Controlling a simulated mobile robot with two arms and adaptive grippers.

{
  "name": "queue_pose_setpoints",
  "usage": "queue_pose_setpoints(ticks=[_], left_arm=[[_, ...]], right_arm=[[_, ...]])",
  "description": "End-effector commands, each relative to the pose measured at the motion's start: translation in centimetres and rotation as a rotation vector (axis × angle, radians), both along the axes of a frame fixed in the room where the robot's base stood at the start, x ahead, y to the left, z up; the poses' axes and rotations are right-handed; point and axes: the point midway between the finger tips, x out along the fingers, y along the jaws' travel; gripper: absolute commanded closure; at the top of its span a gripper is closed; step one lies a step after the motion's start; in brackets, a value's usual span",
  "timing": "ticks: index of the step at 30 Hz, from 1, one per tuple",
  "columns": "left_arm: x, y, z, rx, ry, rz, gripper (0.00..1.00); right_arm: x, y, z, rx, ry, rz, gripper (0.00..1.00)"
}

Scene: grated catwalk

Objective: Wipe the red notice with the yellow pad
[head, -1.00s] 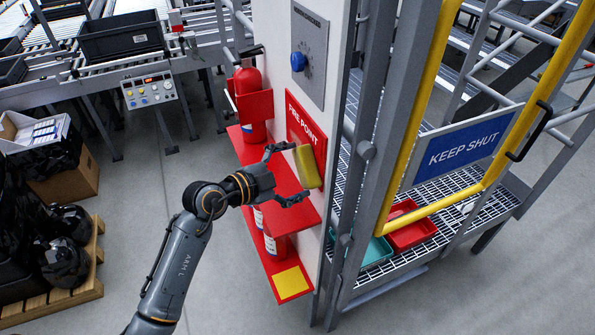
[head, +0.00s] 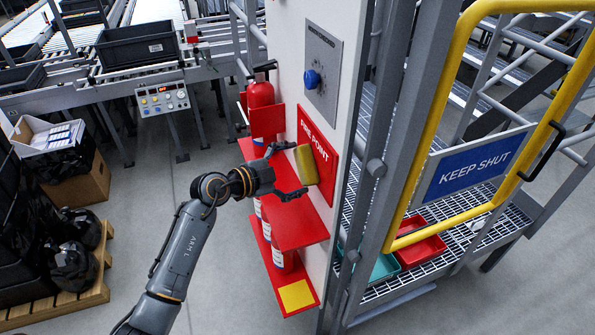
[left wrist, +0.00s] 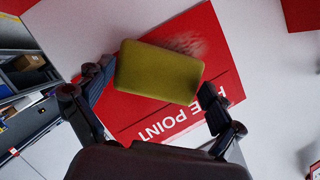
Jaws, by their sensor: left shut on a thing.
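The red notice (head: 325,165) with white "FIRE POINT" lettering is on the side of a pale upright panel. My left gripper (head: 297,170) is shut on the yellow pad (head: 306,165), in front of the notice's left and middle part. In the left wrist view, the pad (left wrist: 158,72) sits between the two fingers (left wrist: 152,97) and hides part of the notice (left wrist: 150,120). A dark smudge (left wrist: 190,42) shows on the red beyond the pad's upper edge. I cannot tell whether the pad touches the notice. My right gripper is not in view.
A red fire extinguisher (head: 261,105) and a red shelf (head: 300,232) stand beside and below my left gripper. A yellow-framed gate with a blue "KEEP SHUT" sign (head: 474,166) is at right.

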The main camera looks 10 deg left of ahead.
Motion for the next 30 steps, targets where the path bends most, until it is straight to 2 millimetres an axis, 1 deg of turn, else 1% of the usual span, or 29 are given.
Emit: queue_pose_setpoints(ticks=[12, 20, 30], left_arm=[[2.8, 1.7, 0.0, 0.001, 0.0, 0.001, 0.32], [3.5, 2.2, 0.0, 0.001, 0.0, 0.0, 0.32], [5.9, 3.8, 0.0, 0.002, -0.001, 0.0, 0.32]], right_arm=[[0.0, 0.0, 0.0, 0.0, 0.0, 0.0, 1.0], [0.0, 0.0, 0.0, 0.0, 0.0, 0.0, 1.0], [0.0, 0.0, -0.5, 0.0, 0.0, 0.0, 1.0]])
